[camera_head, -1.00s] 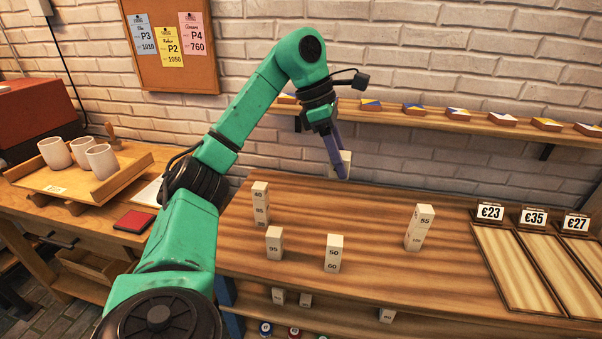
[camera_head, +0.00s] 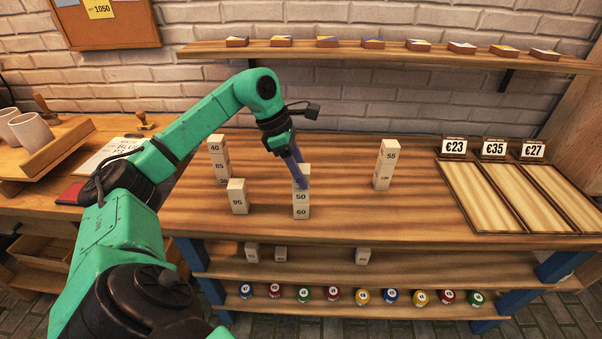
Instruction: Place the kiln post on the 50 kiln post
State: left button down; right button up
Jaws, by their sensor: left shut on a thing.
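My left gripper (camera_head: 298,176) is shut on a pale kiln post (camera_head: 305,170), partly hidden by its fingers. The held post is directly over the block marked 50 (camera_head: 301,197), which sits on a block marked 60 (camera_head: 301,212). I cannot tell whether the held post touches the 50 block. The posts stand upright on the wooden table. My right gripper does not show.
A stack with 40 (camera_head: 216,147) on top stands at the left, with the 95 post (camera_head: 238,197) in front of it. A stack with 55 (camera_head: 389,156) on top stands to the right. Wooden trays (camera_head: 468,196) with price cards lie at far right.

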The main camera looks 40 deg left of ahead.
pick_arm(q)
jog(key=shift+f, duration=0.1)
jog(key=c, duration=0.5)
grip_release()
jog(key=shift+o, duration=0.9)
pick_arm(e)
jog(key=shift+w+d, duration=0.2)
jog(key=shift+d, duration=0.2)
pick_arm(q)
jog(key=shift+r, duration=0.35)
jog(key=p+v, duration=0.2)
jog(key=v, duration=0.9)
jog(key=shift+a+r, duration=0.15)
jog(key=shift+r, duration=0.15)
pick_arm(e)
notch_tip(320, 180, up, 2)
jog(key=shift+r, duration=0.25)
pick_arm(q)
jog(key=shift+s, duration=0.1)
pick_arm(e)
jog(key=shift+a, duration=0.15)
